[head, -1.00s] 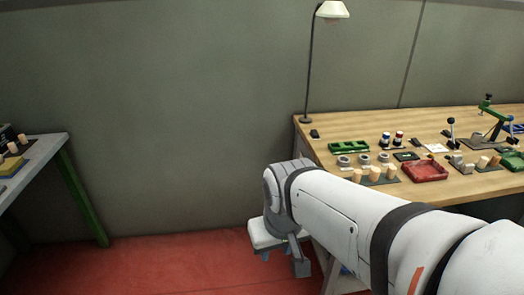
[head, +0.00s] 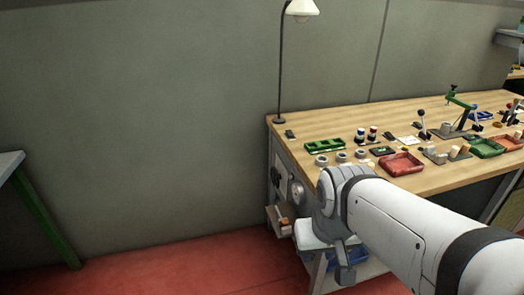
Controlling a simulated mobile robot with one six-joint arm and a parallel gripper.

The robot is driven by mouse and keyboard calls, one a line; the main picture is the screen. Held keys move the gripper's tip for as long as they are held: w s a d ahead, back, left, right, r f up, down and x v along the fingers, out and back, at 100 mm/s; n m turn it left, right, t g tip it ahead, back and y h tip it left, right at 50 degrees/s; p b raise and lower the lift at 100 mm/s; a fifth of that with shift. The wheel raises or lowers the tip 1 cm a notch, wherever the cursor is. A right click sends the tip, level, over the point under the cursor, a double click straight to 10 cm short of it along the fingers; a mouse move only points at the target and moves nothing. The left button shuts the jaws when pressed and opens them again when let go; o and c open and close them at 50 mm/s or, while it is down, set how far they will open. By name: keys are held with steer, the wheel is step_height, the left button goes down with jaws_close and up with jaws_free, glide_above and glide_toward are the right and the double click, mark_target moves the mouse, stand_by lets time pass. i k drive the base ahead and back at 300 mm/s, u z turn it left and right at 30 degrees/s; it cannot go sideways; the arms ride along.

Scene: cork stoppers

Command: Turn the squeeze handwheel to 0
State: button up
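A pale round wheel-like part (head: 297,192) shows on the left end of the wooden workbench, and it may be the squeeze handwheel. Its markings and pointer are too small to read. A darker round part (head: 275,176) sits to its left on the same end panel. My gripper (head: 328,262) hangs at the end of my white arm, low in front of the bench's left end. It is to the right of and below the pale wheel, apart from it in the picture. Its fingers are small and partly hidden, so I cannot tell whether they are open.
The workbench top (head: 300,128) holds green trays (head: 323,145), a red tray (head: 401,163), grey rings, corks and a lever press (head: 462,112). A small box with contents (head: 281,219) is below the wheel. A lamp (head: 301,8) stands behind. Red floor is clear at left.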

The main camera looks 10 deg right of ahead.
mark_target(277, 177)
steer(key=u, duration=0.05)
steer(key=i, duration=1)
steer(key=z, duration=0.05)
